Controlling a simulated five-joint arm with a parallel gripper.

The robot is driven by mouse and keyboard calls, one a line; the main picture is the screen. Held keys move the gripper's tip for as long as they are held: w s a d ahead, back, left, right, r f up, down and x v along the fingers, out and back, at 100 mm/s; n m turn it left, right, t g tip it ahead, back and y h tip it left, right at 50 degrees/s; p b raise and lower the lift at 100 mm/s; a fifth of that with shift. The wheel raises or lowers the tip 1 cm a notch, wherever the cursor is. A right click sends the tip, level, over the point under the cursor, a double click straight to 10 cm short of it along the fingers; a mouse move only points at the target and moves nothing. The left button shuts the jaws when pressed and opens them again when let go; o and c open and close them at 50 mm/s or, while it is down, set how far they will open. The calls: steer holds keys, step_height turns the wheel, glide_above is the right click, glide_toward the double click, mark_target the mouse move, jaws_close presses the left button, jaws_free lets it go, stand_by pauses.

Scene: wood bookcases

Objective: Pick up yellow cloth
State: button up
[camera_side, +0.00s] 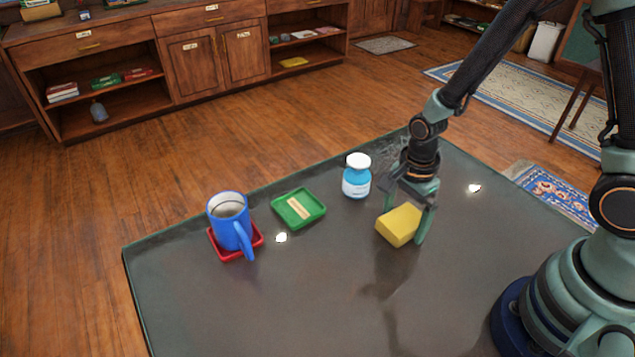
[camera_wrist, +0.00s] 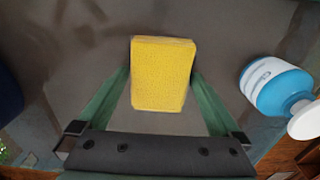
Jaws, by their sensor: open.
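The yellow cloth (camera_side: 399,225) is a thick, sponge-like block on the dark table. In the wrist view the yellow cloth (camera_wrist: 162,74) lies ahead, between the tips of my two green fingers. My gripper (camera_side: 408,217) is open and points down at the block, with one finger on its near right side. In the wrist view my gripper (camera_wrist: 161,85) has a finger close along each side of the block. I cannot tell whether either finger touches it. The far finger is partly hidden behind the block in the side view.
A blue-and-white bottle (camera_side: 357,178) stands close behind my gripper, and the bottle (camera_wrist: 277,88) is at right in the wrist view. A green tray (camera_side: 299,208) and a blue mug (camera_side: 229,219) on a red tray (camera_side: 258,239) are further left. The table's front is clear.

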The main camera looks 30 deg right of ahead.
mark_target(404, 219)
steer(key=c, duration=1.3)
steer(key=shift+r, duration=0.1)
step_height(404, 219, up, 20)
